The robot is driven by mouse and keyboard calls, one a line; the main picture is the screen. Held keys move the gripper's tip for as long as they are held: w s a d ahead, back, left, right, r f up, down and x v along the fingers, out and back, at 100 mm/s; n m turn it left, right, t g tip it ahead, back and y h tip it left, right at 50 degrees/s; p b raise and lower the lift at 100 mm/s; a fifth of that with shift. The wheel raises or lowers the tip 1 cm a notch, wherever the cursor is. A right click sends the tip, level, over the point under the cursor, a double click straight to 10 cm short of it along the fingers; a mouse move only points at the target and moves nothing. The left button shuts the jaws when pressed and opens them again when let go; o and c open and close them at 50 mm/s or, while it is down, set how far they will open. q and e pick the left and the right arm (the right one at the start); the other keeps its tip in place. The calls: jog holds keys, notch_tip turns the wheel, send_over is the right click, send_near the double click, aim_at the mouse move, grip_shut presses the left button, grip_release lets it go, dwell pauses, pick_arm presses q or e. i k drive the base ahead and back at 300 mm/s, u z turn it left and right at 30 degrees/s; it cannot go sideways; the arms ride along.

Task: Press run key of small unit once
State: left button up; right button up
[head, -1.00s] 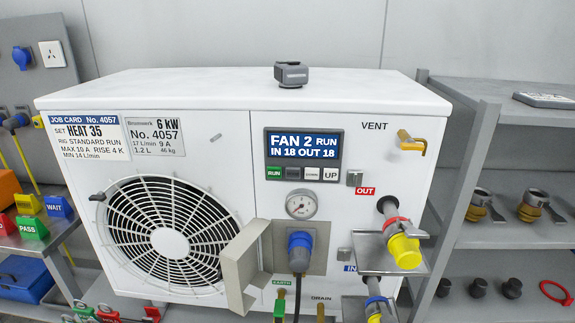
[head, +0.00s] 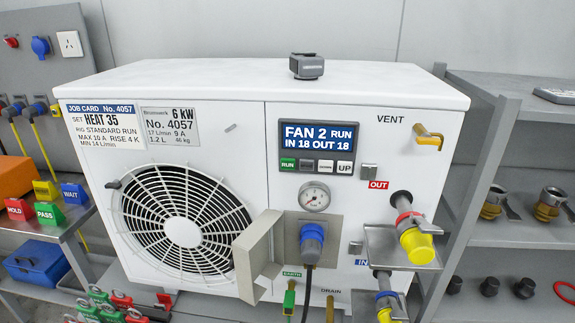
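The small unit (head: 345,90) is a white box numbered 4057, with a round fan grille (head: 183,220) on its left half. Its display (head: 319,134) reads FAN 2 RUN, IN 18 OUT 18. Below the display is a row of keys: the green RUN key (head: 288,164) at the left end, a dark key, a DOWN key and a white UP key (head: 344,168) at the right end. Nothing covers the RUN key. The job card (head: 104,126) on the unit reads SET HEAT 35, STANDARD RUN. Neither of my grippers shows in the head view.
A pressure gauge (head: 314,197) and a blue plug (head: 312,240) sit below the keys, beside a beige open cover (head: 258,255) that sticks out. Pipe fittings with a yellow cap (head: 417,246) protrude at right. Shelves with fittings (head: 547,204) stand right; coloured tags (head: 48,213) lie left.

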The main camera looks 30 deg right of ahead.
aim_at(286, 164)
jog(key=u, duration=1.1)
jog(key=i, duration=0.4)
jog(key=z, duration=2.45)
